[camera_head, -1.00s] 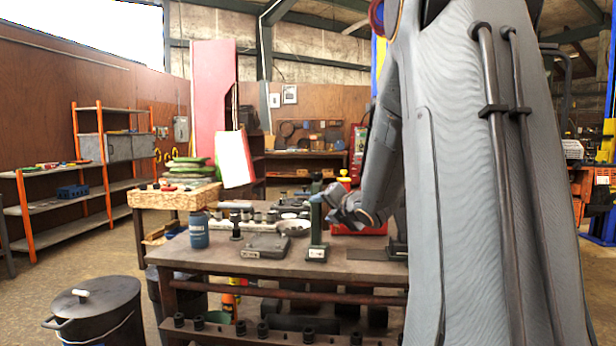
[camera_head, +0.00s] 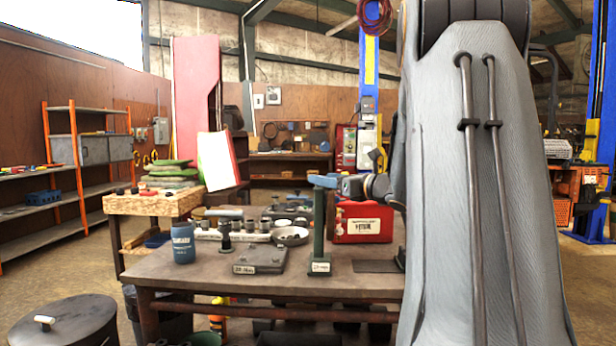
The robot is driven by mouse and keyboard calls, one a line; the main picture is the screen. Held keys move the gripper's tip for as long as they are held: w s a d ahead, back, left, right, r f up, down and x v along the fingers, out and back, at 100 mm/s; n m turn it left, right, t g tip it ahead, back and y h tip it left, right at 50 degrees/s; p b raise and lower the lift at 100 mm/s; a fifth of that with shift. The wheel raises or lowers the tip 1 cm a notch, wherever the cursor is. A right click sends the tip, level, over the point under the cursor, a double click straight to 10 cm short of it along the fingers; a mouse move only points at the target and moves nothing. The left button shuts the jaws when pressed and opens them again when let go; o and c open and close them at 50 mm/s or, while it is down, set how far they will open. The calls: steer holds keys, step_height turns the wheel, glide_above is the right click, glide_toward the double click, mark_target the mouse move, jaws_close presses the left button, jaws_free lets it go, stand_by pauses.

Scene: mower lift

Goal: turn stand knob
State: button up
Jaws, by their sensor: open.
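A green upright stand (camera_head: 319,232) with a labelled foot stands near the front edge of the workbench (camera_head: 190,266). A blue piece (camera_head: 322,181) sits across its top; I cannot make out a separate knob. My gripper (camera_head: 358,186) is just right of the stand's top, at about the same height in the picture. It is open and seems empty. Its fingers are small here, and I cannot tell whether they touch the stand. My own large grey arm hides the right end of the bench and much of the wrist.
A red case (camera_head: 362,223) lies on the bench behind the gripper. A flat dark block (camera_head: 260,260), a blue can (camera_head: 183,243) and a round dish (camera_head: 290,236) lie left of the stand. A lidded black bin (camera_head: 65,325) stands on the floor at front left.

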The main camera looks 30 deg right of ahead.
steer(key=w+p, duration=0.2)
steer(key=w, duration=0.5)
steer(key=shift+w+a, duration=0.2)
steer(key=shift+a, duration=0.1)
steer(key=c, duration=1)
